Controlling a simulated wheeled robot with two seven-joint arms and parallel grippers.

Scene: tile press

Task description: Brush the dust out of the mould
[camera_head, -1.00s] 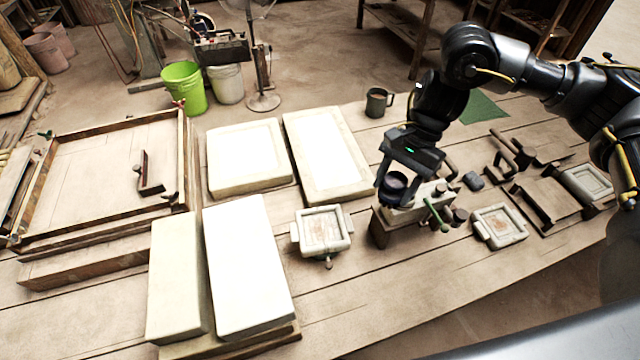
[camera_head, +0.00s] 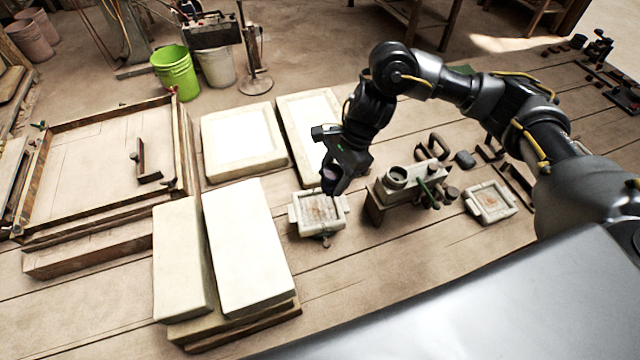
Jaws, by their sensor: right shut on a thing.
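A pale square mould (camera_head: 340,221) with side lugs lies on the bench in the middle. Brownish dust shows on its floor. My right gripper (camera_head: 332,182) is over the mould's upper right edge. It is shut on a small dark purplish thing (camera_head: 330,174), which I take to be the brush. The fingers hide most of it, and I cannot tell whether it touches the mould. A second pale mould (camera_head: 509,208), also with brownish dust, lies farther right. My left gripper is not in view.
A small stand (camera_head: 382,190) with a round pot (camera_head: 397,178) and several tools is just right of the mould. Pale slabs (camera_head: 250,250) lie to the left and behind. A wooden frame (camera_head: 184,145) is at far left. The bench in front of the mould is clear.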

